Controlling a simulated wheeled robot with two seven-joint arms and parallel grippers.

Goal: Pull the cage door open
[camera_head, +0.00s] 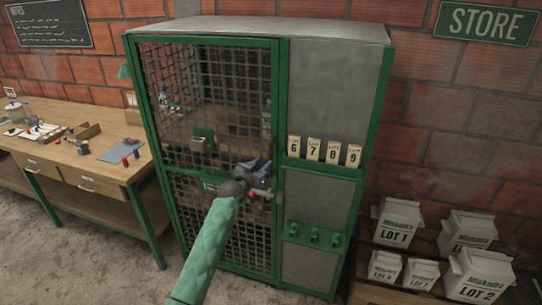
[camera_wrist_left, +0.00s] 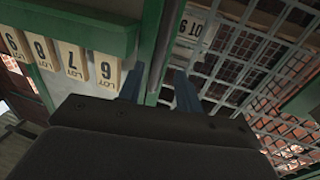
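The cage door (camera_head: 226,92) is a mesh panel in a green frame on the front of a grey and green cabinet. It looks shut, flush with its frame. My left gripper (camera_head: 261,168) is in front of the door's right edge, at about mid height. In the left wrist view its two blue fingers (camera_wrist_left: 159,88) stand apart, with the green upright (camera_wrist_left: 163,50) showing between them. I cannot tell whether they touch it. My right gripper is out of view.
A wooden workbench (camera_head: 88,170) stands at left. White lot boxes (camera_head: 397,222) stand low at right. Bare floor (camera_head: 75,270) lies in front.

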